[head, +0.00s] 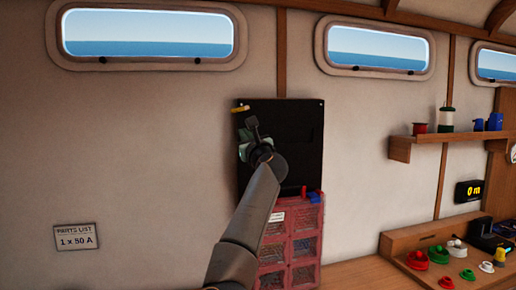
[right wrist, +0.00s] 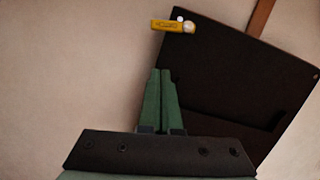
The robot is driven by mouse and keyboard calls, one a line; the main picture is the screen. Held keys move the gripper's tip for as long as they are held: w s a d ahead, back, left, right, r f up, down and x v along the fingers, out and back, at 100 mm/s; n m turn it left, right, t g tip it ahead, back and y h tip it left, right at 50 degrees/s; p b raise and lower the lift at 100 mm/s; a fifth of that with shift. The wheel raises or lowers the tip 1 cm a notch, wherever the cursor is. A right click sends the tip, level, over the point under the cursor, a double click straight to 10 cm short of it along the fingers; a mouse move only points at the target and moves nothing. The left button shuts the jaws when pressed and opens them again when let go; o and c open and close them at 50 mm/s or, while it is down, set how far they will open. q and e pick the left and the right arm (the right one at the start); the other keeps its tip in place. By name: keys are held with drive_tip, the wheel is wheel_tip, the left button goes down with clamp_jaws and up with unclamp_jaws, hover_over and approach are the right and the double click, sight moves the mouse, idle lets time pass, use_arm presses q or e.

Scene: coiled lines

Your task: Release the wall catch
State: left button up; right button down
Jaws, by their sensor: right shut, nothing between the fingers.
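The wall catch is a small yellow bar (head: 240,109) at the upper left corner of a black wall panel (head: 300,125). In the right wrist view the yellow catch (right wrist: 173,26) has a round pale pivot at its right end, and its bar points left past the panel's edge. My right gripper (head: 251,121) is just below the catch, in front of the panel. In the right wrist view its green fingers (right wrist: 166,72) are together and empty, their tips apart from the catch in the picture. My left gripper is not in view.
A red drawer cabinet (head: 272,246) stands below the panel, with small red and blue items on top. A wooden shelf (head: 450,136) with spools is at the right. Coloured reels (head: 440,254) sit on the bench at lower right.

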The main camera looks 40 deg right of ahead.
drive_tip(key=b+v, duration=0.2)
drive_tip(key=v, duration=0.6)
drive_tip(key=shift+a, duration=0.35)
drive_tip(key=shift+s+f, duration=0.1)
drive_tip(key=shift+s, duration=0.05)
